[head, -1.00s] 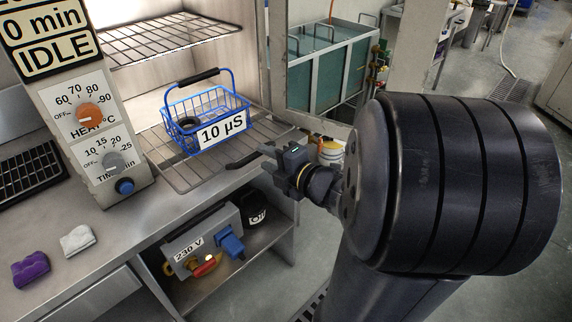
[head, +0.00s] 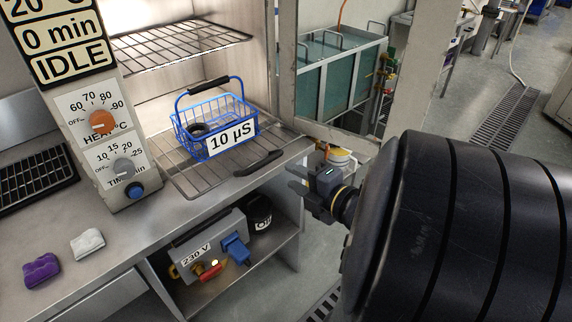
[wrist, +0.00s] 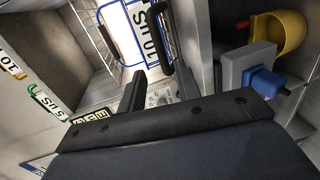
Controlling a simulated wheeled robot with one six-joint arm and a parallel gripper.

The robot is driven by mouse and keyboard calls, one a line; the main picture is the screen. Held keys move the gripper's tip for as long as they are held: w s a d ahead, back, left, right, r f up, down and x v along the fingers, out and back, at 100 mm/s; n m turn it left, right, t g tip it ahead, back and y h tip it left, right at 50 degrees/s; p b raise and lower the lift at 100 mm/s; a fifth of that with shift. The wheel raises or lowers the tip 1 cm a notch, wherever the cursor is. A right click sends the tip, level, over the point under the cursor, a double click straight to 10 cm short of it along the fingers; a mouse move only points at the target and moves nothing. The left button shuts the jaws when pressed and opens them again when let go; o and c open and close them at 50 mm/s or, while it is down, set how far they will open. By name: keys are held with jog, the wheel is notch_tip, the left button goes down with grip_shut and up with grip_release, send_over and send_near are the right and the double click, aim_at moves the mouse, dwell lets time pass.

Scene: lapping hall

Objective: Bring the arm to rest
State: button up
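My gripper (head: 299,180) is in front of the cabinet's right front corner, with its fingers pointing left. Its two fingers stand apart with nothing between them, as the wrist view (wrist: 155,92) also shows. The black handle (head: 258,163) of the lower wire rack (head: 190,180) is to the left of the fingers and apart from them. A blue wire basket (head: 175,125) with a "10 µS" label stands on this rack inside the open cabinet. A dark ring-shaped part lies in it. My dark arm fills the right side of the head view.
A control panel with an orange knob (head: 101,120) reads IDLE. Purple (head: 41,270) and white (head: 88,243) cloths lie on the bench. Below are a "230 V" box (head: 208,244) and a black can (head: 258,212).

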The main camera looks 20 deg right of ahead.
aim_at(267, 163)
jog(key=shift+w, duration=0.1)
jog(key=b+x, duration=0.2)
jog(key=x, duration=0.8)
jog(key=shift+w+a, duration=0.1)
jog(key=shift+w, duration=0.25)
jog(key=shift+s, duration=0.15)
jog(key=p+v, duration=0.2)
jog(key=v, duration=0.9)
jog(key=x, duration=0.5)
jog(key=b+x, duration=0.1)
jog(key=x, duration=0.9)
jog(key=shift+r+b, duration=0.3)
jog(key=shift+b, duration=0.05)
